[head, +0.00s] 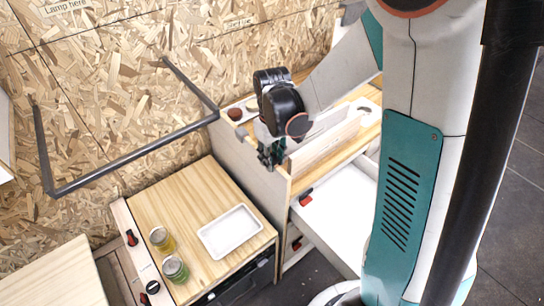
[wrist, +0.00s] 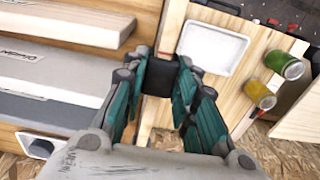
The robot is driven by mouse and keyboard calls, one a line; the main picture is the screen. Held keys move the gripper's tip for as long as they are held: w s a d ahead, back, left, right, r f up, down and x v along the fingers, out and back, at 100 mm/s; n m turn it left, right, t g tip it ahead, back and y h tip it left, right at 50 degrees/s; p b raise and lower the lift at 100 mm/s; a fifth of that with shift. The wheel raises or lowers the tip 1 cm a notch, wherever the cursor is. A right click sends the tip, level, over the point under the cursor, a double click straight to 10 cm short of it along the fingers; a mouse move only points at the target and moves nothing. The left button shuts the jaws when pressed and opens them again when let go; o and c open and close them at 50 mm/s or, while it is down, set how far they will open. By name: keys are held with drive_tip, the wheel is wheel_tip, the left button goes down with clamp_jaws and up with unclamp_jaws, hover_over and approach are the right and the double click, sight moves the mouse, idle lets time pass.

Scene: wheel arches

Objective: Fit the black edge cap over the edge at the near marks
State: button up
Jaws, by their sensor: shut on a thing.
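My gripper (head: 270,156) is at the top of an upright wooden panel (head: 258,180) beside the counter in the head view. In the wrist view my gripper (wrist: 165,85) is shut on the black edge cap (wrist: 168,64), a small dark piece between the fingertips. The panel's pale edge (wrist: 172,27) runs up the picture right behind the cap. I cannot tell whether the cap touches the edge or sits over it. The cap is hidden by the fingers in the head view. I cannot make out the marks.
A white tray (head: 230,231), a yellow jar (head: 162,238) and a green jar (head: 175,268) stand on the lower wooden top (head: 180,200). A shelf unit with a white surface (head: 338,198) lies right of the panel. A dark rail (head: 125,160) frames the chipboard wall.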

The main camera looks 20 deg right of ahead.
drive_tip(key=o, duration=0.9)
drive_tip(key=shift+c, duration=0.2)
drive_tip(key=shift+r, duration=0.15)
wheel_tip(320, 180, up, 12)
drive_tip(key=shift+s, duration=0.1)
